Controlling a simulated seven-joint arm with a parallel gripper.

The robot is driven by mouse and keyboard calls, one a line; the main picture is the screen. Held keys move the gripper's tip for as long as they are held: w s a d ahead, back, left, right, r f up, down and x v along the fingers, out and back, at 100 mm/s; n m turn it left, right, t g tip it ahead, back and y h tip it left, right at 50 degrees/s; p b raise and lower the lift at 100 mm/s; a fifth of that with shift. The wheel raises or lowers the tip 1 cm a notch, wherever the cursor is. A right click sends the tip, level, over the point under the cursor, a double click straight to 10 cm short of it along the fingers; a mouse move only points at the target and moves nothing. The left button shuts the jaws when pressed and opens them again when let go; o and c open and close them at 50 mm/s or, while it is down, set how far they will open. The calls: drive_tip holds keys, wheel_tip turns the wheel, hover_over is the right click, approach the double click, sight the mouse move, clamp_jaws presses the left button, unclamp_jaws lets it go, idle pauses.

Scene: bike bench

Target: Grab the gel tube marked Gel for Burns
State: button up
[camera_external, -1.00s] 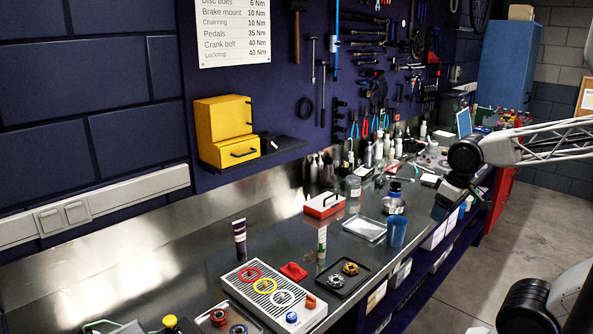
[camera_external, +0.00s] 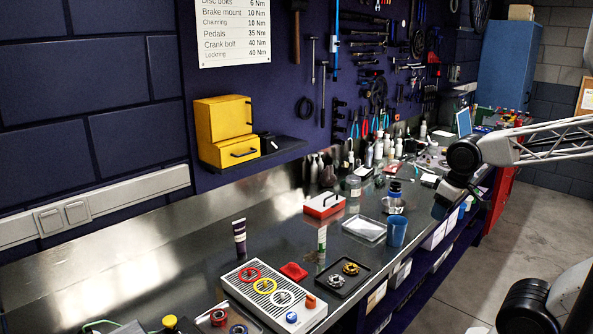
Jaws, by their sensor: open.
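Two tubes stand upright on the steel bench. One tube (camera_external: 239,237) is dark with a white band on top, left of centre. The other tube (camera_external: 322,241) is white and green, near the middle behind the black tray. The print on both is too small to read, so I cannot tell which is marked Gel for Burns. My gripper (camera_external: 440,211) hangs at the bench's front edge, right of both tubes and well apart from them. It is open, small and dark in this view, with nothing visible in it.
A slotted panel with coloured rings (camera_external: 265,287) and a black tray (camera_external: 343,279) lie in front.

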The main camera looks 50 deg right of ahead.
drive_tip(key=w, duration=0.1)
drive_tip(key=m+g+y, duration=0.3)
drive_tip(key=m+y, duration=1)
drive_tip(key=m, duration=0.4)
approach(322, 239)
drive_tip(key=s+a+f, duration=0.1)
drive_tip(key=shift+w+f+m+t+y, duration=0.3)
drive_tip(key=shift+w+f+m, duration=0.1)
drive_tip(key=shift+w, duration=0.15)
drive_tip(key=shift+a, duration=0.1)
drive_tip(key=shift+x, duration=1.25)
drive_tip(key=shift+f, duration=0.1)
drive_tip(key=shift+x, duration=2.55)
drive_tip(key=shift+w, duration=0.1)
